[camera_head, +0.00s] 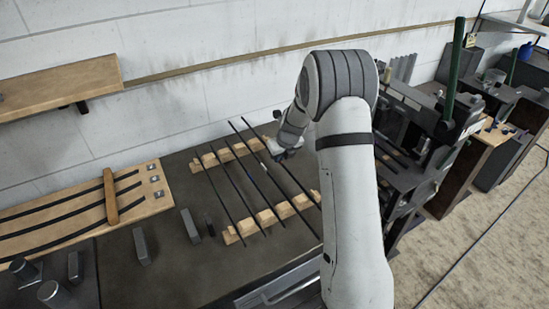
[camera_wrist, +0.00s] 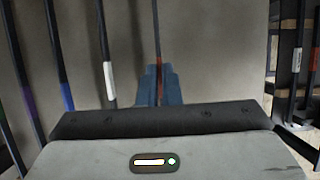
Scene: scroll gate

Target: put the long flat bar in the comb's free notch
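Two pale wooden comb rails, a far one (camera_head: 208,160) and a near one (camera_head: 232,236), stand on the dark bench with several long thin dark bars across them. My gripper (camera_head: 281,150) is over the right side of the rack. In the wrist view its blue fingers (camera_wrist: 160,88) are close together on either side of a thin dark bar with a red mark (camera_wrist: 159,64). The fingers look shut on it. Neighbouring bars to the left carry white (camera_wrist: 109,80), blue (camera_wrist: 67,96) and purple marks. My arm hides part of the rack's right side. I cannot tell which notch is free.
A wooden board (camera_head: 140,200) with curved dark strips and a wooden stick lies to the left. Small grey blocks (camera_head: 141,246) stand on the bench. Dark machinery (camera_head: 425,125) with a green post is to the right. A wall with a shelf (camera_head: 60,88) stands behind.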

